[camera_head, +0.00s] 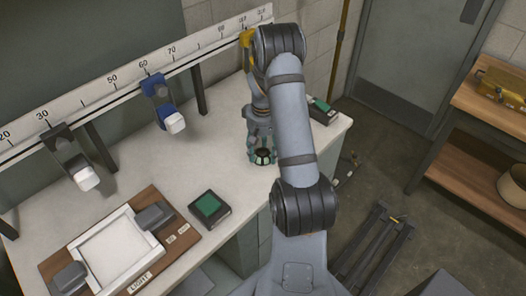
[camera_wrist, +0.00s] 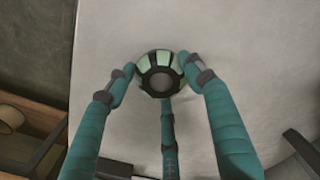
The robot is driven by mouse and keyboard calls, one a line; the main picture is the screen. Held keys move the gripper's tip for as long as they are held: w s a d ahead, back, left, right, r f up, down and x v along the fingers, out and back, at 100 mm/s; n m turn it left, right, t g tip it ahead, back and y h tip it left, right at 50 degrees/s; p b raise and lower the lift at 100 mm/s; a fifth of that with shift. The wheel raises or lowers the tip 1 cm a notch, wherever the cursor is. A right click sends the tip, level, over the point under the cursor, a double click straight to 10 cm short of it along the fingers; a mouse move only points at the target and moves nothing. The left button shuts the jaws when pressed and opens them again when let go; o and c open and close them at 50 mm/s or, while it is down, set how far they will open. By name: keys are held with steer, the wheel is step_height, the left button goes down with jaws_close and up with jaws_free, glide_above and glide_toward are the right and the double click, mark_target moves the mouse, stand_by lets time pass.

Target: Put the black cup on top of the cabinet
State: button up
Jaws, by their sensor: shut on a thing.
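The black cup (camera_wrist: 161,76) is a small round piece with dark bands, pale green panels and a grey centre in the wrist view. My gripper (camera_wrist: 160,73) has teal fingers shut around it, two at the sides and one below it in the picture. In the head view my gripper (camera_head: 262,152) points down over the pale worktop, with the dark cup (camera_head: 263,157) between its fingers. I cannot tell whether the cup touches the worktop. Grey cabinet fronts (camera_head: 247,247) show under the worktop; which part is the task's cabinet is unclear.
A green-topped box (camera_head: 209,207) and a wooden light board (camera_head: 58,262) lie on the worktop (camera_head: 215,155). A ruled rail (camera_head: 98,87) with clamps (camera_head: 160,100) runs behind. Another green-topped box (camera_head: 321,108) is near the right end. A wooden shelf (camera_head: 480,185) stands at far right.

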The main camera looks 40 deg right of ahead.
steer(key=o, duration=1.2)
steer(key=shift+f, duration=0.15)
steer(key=shift+c, duration=0.2)
steer(key=shift+w+r, duration=0.1)
steer(key=shift+r, duration=0.55)
step_height(320, 180, up, 11)
